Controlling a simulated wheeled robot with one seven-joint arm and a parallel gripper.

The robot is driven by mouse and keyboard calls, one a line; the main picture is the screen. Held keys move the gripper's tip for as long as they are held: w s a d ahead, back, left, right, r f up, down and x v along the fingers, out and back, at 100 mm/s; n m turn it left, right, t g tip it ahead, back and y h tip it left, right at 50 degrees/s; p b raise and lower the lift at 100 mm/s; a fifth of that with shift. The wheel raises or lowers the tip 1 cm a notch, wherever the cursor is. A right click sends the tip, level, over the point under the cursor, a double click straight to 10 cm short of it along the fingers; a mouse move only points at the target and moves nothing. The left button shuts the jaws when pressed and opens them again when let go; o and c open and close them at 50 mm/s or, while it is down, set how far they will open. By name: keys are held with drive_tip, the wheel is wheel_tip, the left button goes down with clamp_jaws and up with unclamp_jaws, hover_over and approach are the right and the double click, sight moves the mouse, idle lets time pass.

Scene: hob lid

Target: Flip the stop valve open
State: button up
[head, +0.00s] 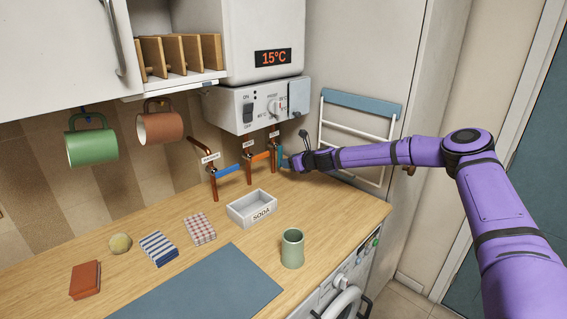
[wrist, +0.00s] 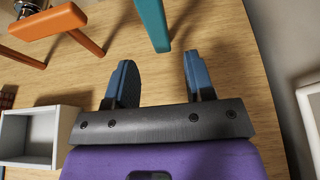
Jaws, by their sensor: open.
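Several copper pipes come down the wall under the heater, with small label tags I cannot read clearly. Three valve levers sit on them: a blue one (head: 230,174), an orange one (head: 259,156) and a teal one (head: 279,154). I cannot tell from the labels which is the stop valve. My gripper (head: 287,162) is beside the teal lever. In the wrist view my gripper (wrist: 160,72) is open and empty, and the teal lever (wrist: 153,24) lies just beyond the fingertips, between their lines. The orange lever (wrist: 48,22) is at upper left there.
The heater control box (head: 258,103) hangs above the pipes. A white soda tray (head: 252,208) stands on the wooden counter (head: 220,240) below, with a green cup (head: 292,248) nearer the front. A folding rack (head: 360,135) leans behind my arm.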

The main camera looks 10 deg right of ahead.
drive_tip(key=shift+v, duration=2.15)
drive_tip(key=s+a+r+n+g+h, duration=0.1)
drive_tip(key=s+a+r+n+g, duration=0.2)
drive_tip(key=s+r+n, duration=0.45)
drive_tip(key=s+a+r+n+g+h, duration=0.1)
drive_tip(key=s+a+r+n+g, duration=0.3)
drive_tip(key=s+n, duration=0.65)
drive_tip(key=s+d+r+n+t+h, duration=0.1)
drive_tip(key=s+d+r+n+h, duration=0.3)
drive_tip(key=s+r, duration=0.55)
drive_tip(key=s+d+r+n+h, duration=0.1)
drive_tip(key=s+d+r+n, duration=0.35)
drive_tip(key=s, duration=0.85)
drive_tip(key=s+d+r+n, duration=0.1)
drive_tip(key=s+d, duration=0.3)
drive_tip(key=s, duration=0.6)
drive_tip(key=s+d+r+n, duration=0.1)
drive_tip(key=s+d+r, duration=0.2)
drive_tip(key=s, duration=0.6)
drive_tip(key=shift+s+d+r+h, duration=0.4)
drive_tip(key=shift+d, duration=0.5)
